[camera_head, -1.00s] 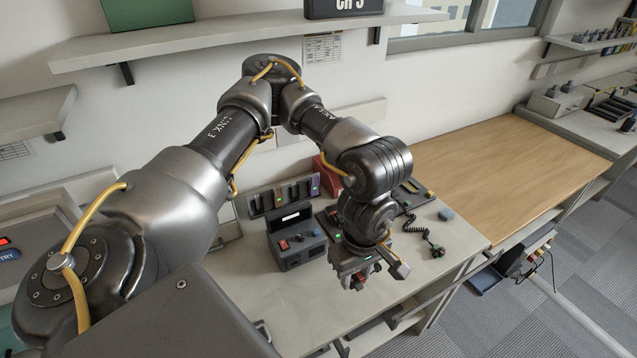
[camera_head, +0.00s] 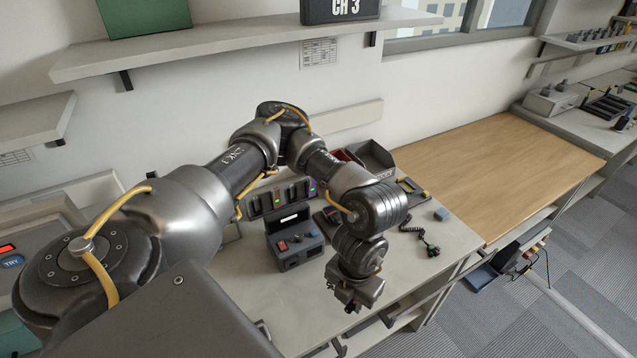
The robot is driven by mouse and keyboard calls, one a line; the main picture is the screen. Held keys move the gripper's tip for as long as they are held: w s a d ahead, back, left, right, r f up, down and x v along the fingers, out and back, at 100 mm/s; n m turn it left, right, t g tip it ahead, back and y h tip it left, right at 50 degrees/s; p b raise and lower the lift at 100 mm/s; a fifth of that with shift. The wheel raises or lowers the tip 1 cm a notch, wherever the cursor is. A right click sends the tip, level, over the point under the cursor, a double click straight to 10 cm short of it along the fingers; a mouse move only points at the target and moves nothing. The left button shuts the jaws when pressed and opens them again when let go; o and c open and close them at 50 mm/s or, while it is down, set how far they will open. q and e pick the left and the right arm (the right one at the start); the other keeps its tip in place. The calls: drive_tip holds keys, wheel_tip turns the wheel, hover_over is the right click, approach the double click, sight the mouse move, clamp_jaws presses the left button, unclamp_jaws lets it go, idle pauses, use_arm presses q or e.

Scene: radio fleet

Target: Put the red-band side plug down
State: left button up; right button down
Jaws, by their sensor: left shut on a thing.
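My left gripper (camera_head: 350,302) hangs over the front part of the grey workbench (camera_head: 240,290), to the right of a dark grey device with a red switch (camera_head: 295,242). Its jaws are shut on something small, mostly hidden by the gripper. I take it to be the red-band side plug, but no red band can be made out. The gripper appears to be above the bench top, though the gap is hard to judge. My right gripper is not in view.
Behind the arm stand a slotted rack (camera_head: 268,200) and a dark open tray (camera_head: 372,157). A wooden tabletop (camera_head: 500,170) is bare.

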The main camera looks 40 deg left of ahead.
use_arm(q)
drive_tip(key=w+a+f, duration=0.1)
drive_tip(key=w+f, duration=0.2)
drive_tip(key=w, duration=0.1)
drive_tip(key=w+a+f, duration=0.2)
drive_tip(key=w+f, duration=0.1)
drive_tip(key=w, duration=0.1)
drive_tip(key=w+a+f, duration=0.1)
drive_tip(key=w+f, duration=0.2)
drive_tip(key=w, duration=0.2)
drive_tip(key=shift+a+f, duration=0.15)
drive_tip(key=shift+f, duration=0.15)
drive_tip(key=shift+w+f, duration=0.15)
drive_tip(key=shift+f, duration=0.1)
drive_tip(key=shift+a+f, duration=0.1)
drive_tip(key=shift+f, duration=1.4)
drive_tip(key=shift+b, duration=0.35)
drive_tip(key=shift+f, duration=0.2)
drive_tip(key=o, duration=0.9)
drive_tip(key=shift+r, duration=0.1)
